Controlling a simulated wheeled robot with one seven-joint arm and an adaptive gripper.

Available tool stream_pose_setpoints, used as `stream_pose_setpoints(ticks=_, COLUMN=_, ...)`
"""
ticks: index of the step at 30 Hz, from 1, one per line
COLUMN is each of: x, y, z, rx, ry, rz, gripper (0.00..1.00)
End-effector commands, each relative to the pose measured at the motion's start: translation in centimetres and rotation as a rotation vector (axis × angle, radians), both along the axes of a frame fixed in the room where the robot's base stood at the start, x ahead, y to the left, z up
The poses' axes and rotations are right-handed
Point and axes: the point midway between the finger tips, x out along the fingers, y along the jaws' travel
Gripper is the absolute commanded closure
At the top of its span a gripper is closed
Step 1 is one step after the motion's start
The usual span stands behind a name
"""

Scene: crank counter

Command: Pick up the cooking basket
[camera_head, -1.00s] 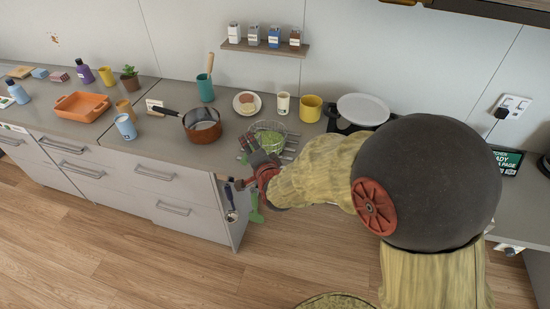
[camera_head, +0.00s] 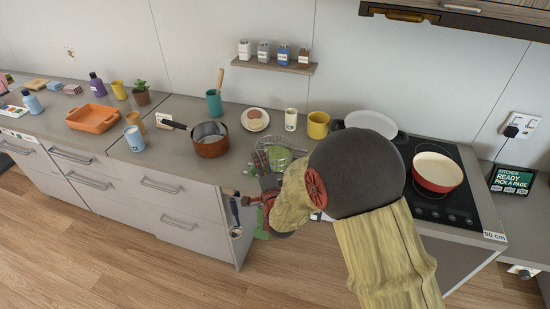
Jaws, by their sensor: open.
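The cooking basket (camera_head: 287,143) is a wire mesh basket at the front of the counter, left of the stove. Green contents (camera_head: 280,157) show inside it. My gripper (camera_head: 264,161) is open at the basket's near left side, low at the counter's front edge. Its fingers overlap the basket in the picture, and I cannot tell whether they touch it. My arm hides the basket's right and near parts.
A copper pot (camera_head: 211,146) stands to the left. A plate (camera_head: 255,119), a cream cup (camera_head: 291,119) and a yellow mug (camera_head: 318,125) stand behind. A red pan (camera_head: 437,171) sits on the stove (camera_head: 424,207). Utensils, including a ladle (camera_head: 236,229), hang at the counter's end.

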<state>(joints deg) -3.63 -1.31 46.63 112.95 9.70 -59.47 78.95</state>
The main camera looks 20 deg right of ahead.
Motion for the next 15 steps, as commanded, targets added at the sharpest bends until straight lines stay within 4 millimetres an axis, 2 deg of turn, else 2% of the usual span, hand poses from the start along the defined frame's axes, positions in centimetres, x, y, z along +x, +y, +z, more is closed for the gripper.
stream_pose_setpoints(ticks=6, x=2.8, y=-0.4, z=-0.8, rx=-0.001, ry=0.001, rz=0.001, gripper=0.59)
stream_pose_setpoints(ticks=15, x=3.5, y=-0.4, z=-0.8, rx=-0.001, ry=0.001, rz=0.001, gripper=0.59)
